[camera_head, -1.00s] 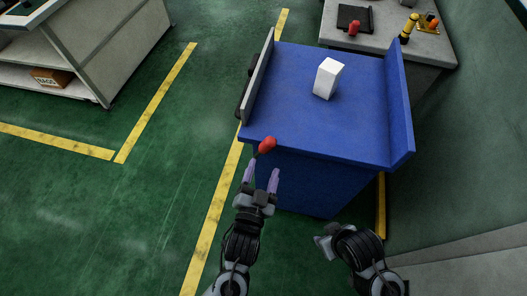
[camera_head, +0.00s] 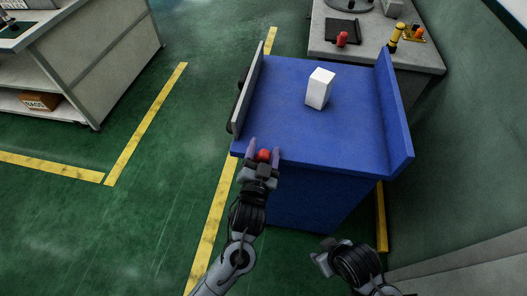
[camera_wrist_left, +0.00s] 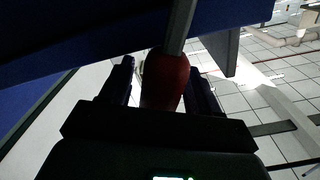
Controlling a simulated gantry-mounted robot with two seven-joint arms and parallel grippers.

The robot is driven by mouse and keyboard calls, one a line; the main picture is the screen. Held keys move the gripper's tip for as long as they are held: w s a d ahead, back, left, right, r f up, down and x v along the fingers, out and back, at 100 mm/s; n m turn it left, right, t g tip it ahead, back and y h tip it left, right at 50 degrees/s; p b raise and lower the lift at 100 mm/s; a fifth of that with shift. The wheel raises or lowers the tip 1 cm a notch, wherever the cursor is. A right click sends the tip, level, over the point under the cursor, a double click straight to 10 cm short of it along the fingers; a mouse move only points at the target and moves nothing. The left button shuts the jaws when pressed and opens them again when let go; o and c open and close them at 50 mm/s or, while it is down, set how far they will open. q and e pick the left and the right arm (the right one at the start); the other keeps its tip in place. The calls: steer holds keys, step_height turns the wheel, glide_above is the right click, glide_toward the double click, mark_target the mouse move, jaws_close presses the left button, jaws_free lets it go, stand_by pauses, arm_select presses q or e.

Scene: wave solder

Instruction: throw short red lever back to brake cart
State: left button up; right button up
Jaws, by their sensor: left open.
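The short red lever (camera_head: 264,155) stands at the near left corner of the blue cart (camera_head: 310,150). Its red knob also shows in the left wrist view (camera_wrist_left: 165,80), with a grey shaft running up from it. My left gripper (camera_head: 264,149) is open, with its two purple fingers on either side of the red knob. In the left wrist view the dark fingers flank the knob; whether they touch it is unclear. My right gripper (camera_head: 322,256) is at the lower right, in front of the cart and away from the lever; its fingertips are hard to make out.
A white box (camera_head: 320,88) stands on the cart top. A grey bench (camera_head: 375,52) behind carries a red object, a yellow-and-black device and a black tray. A grey workbench (camera_head: 95,60) is at the left. Green floor with yellow lines lies between.

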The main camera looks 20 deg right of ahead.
arm_select(q)
steer(key=shift+c, duration=0.2)
jaws_close()
stand_by(0.3)
